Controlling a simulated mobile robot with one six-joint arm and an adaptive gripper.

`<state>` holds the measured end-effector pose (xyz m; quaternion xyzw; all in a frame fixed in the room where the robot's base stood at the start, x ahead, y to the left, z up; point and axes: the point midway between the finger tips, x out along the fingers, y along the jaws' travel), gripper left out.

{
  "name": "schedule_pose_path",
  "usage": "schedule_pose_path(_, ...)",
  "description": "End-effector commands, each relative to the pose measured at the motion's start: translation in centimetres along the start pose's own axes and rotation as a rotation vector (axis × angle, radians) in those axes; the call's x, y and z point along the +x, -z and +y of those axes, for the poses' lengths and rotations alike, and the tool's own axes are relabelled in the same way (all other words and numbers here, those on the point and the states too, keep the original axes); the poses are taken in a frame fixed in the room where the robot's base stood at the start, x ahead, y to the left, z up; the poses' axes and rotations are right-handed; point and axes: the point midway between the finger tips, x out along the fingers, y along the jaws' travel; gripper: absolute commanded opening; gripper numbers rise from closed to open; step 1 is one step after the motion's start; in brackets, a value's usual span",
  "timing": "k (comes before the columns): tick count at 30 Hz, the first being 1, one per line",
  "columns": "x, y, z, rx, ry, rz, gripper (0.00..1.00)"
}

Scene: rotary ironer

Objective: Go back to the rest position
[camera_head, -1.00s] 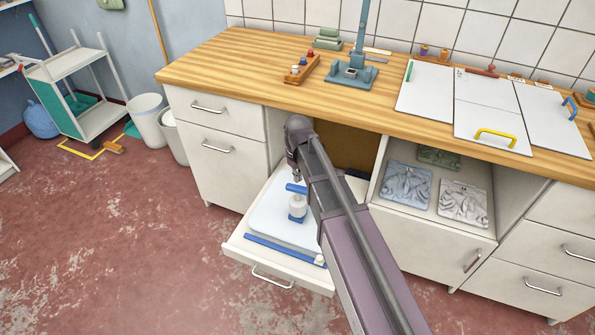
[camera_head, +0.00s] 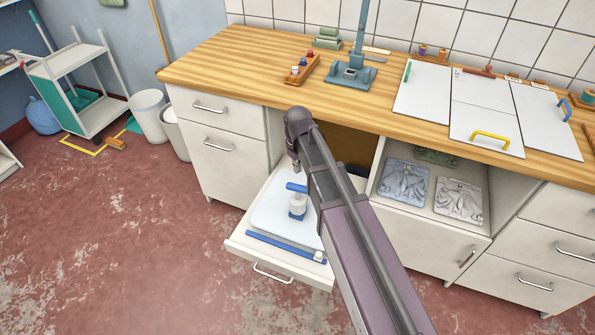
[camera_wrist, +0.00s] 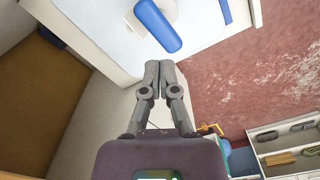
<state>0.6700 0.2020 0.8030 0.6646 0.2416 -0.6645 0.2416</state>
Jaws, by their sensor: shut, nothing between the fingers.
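My gripper (camera_wrist: 159,66) is shut and empty in the wrist view, its two grey fingertips together. The rotary ironer's white board (camera_head: 273,219) lies on the pulled-out drawer (camera_head: 243,252). A small white post with a blue handle (camera_head: 297,188) stands on it. In the wrist view the blue handle (camera_wrist: 158,25) is just beyond my fingertips, apart from them.
The wooden worktop (camera_head: 225,68) holds a blue-grey press (camera_head: 351,73), a peg block (camera_head: 302,68) and white panels (camera_head: 487,115). An open shelf holds folded cloths (camera_head: 404,183). Two bins (camera_head: 148,118) and a trolley (camera_head: 82,98) stand at left. The red floor at lower left is clear.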

Motion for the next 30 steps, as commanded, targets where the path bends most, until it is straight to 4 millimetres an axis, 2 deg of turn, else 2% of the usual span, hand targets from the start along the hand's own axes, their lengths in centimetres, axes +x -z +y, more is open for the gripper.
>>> schedule_pose_path(22, -0.5, -0.2, 0.1, 0.005, 0.0, 0.0, 0.0)
schedule_pose_path(26, -1.3, -1.5, 0.7, 0.039, 0.0, 0.0, 0.0)
schedule_pose_path(30, -2.9, -4.5, 2.0, 0.121, 0.0, 0.0, 0.0)
